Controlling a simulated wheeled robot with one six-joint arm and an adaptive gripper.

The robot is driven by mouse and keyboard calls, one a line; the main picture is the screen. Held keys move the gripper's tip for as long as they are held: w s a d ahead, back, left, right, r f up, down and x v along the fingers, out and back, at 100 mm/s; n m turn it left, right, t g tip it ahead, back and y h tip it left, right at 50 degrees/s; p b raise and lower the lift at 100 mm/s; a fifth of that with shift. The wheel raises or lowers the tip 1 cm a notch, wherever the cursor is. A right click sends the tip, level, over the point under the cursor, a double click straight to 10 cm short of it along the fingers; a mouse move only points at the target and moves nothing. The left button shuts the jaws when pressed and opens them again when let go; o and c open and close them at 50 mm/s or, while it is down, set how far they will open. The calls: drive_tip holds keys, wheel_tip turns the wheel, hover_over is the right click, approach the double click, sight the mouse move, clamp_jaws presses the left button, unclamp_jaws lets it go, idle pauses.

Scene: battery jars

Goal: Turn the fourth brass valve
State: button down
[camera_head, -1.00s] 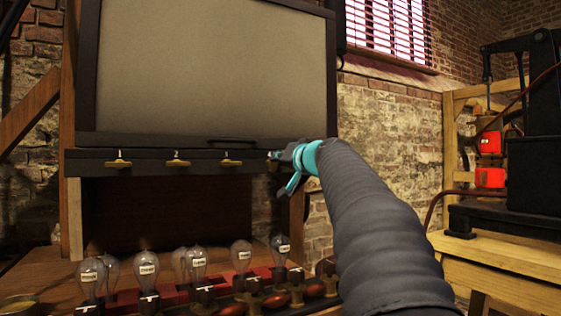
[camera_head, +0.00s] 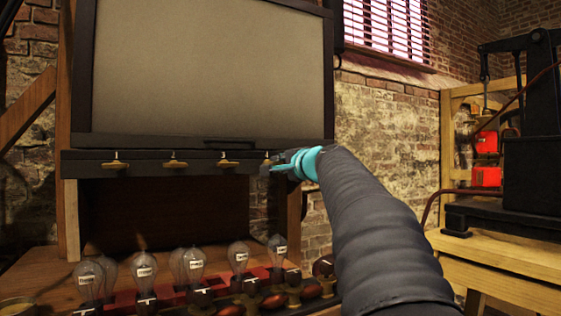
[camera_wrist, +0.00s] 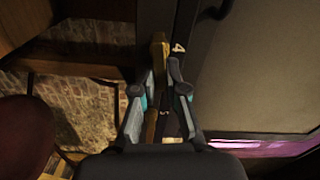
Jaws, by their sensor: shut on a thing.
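A row of brass valves runs along the black rail under the big grey panel. The first valve (camera_head: 115,163), second valve (camera_head: 174,162) and third valve (camera_head: 228,162) have level handles. The fourth valve (camera_head: 267,161) is at the right end, mostly hidden by my gripper (camera_head: 271,166). In the wrist view, my gripper (camera_wrist: 166,75) is shut on the brass handle of the fourth valve (camera_wrist: 158,46), beside a white "4" (camera_wrist: 179,47). How far the handle is turned is hard to tell.
The grey panel (camera_head: 210,70) stands above the black rail (camera_head: 90,165). Several glass bulbs (camera_head: 194,265) stand on the bench below. A wooden table (camera_head: 510,262) with black machinery is at the right.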

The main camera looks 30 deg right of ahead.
drive_tip(key=shift+f+m, duration=0.1)
drive_tip(key=shift+m, duration=0.7)
drive_tip(key=c, duration=1.2)
unclamp_jaws()
drive_tip(key=s, duration=1.2)
drive_tip(key=shift+d, duration=0.2)
